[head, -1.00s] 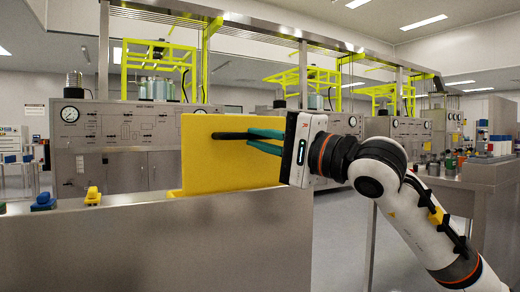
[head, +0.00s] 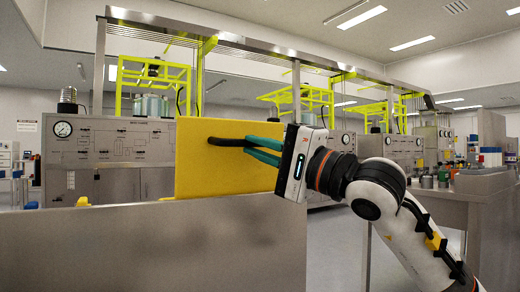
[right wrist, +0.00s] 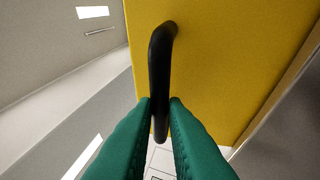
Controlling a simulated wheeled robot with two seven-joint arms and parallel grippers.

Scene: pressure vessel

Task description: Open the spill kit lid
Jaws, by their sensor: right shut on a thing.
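The spill kit lid is a yellow panel (head: 222,172) that stands upright behind the top edge of a steel front in the head view. Its black bar handle (head: 228,142) sticks out near the panel's upper part. My right gripper (head: 255,147) has its green fingers closed on this handle. The right wrist view shows the black handle (right wrist: 160,60) pinched between the two green fingers (right wrist: 160,112), with the yellow lid (right wrist: 225,60) behind it. The inside of the kit is hidden. My left gripper is not in view.
A steel front (head: 150,245) fills the lower left. Behind it stands a grey panel with a gauge (head: 62,129) and yellow frames (head: 152,75). A steel bench (head: 480,185) with small items is at the right. Open floor (head: 340,245) lies between.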

